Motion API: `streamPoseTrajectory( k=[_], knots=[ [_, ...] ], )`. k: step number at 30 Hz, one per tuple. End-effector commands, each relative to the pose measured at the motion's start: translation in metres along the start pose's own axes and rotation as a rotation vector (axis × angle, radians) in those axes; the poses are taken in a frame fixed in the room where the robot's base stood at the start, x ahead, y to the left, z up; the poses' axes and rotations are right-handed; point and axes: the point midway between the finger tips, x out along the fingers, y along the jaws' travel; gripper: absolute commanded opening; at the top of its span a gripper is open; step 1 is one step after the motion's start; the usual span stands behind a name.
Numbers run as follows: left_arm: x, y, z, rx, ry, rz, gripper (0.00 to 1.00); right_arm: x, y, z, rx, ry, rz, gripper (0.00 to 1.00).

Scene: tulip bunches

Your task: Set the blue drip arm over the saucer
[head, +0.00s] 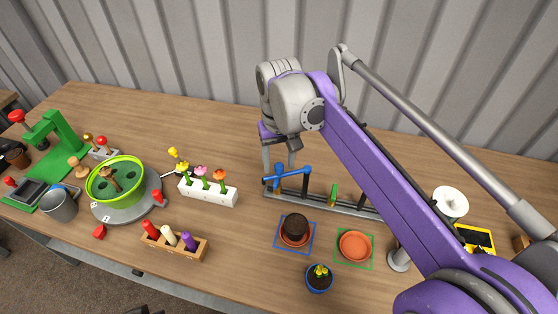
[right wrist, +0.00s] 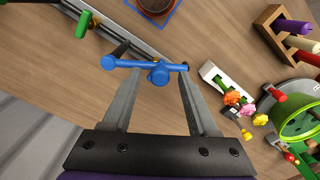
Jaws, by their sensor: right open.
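The blue drip arm (head: 292,173) is a short blue bar on a post at the left end of a grey rail (head: 350,208). It lies behind the dark soil pot (head: 296,223), not above it. That pot stands on a terracotta saucer (head: 290,242) inside a blue square outline. A second terracotta saucer (head: 355,245) is empty inside a green outline. My right gripper (head: 279,160) is open at the blue arm. In the right wrist view the blue bar (right wrist: 135,64) crosses between the spread fingers (right wrist: 157,100); contact cannot be told. My left gripper is not in view.
A green drip arm (head: 333,192) stands farther right on the rail. A white flower block (head: 208,191) is to the left. A blue pot with yellow flowers (head: 319,282) stands in front. A wooden peg block (head: 174,243) and a green bowl (head: 114,180) are farther left.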

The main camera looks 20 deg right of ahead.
Motion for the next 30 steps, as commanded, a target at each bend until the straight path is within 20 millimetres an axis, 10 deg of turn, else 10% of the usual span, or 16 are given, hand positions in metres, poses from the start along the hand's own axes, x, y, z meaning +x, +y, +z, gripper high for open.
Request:
streamPoseTrajectory(
  k=[4, 14, 30],
  knots=[
    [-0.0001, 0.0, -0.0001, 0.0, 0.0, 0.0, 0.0, -0.0003, 0.0, 0.0, 0.0, 0.0, 0.0, 0.57],
    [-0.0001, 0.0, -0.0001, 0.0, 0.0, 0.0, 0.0, -0.0004, 0.0, 0.0, 0.0, 0.0, 0.0, 0.0],
    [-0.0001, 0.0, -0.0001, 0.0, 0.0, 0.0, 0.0, -0.0006, 0.0, 0.0, 0.0, 0.0, 0.0, 0.0]
  ],
)
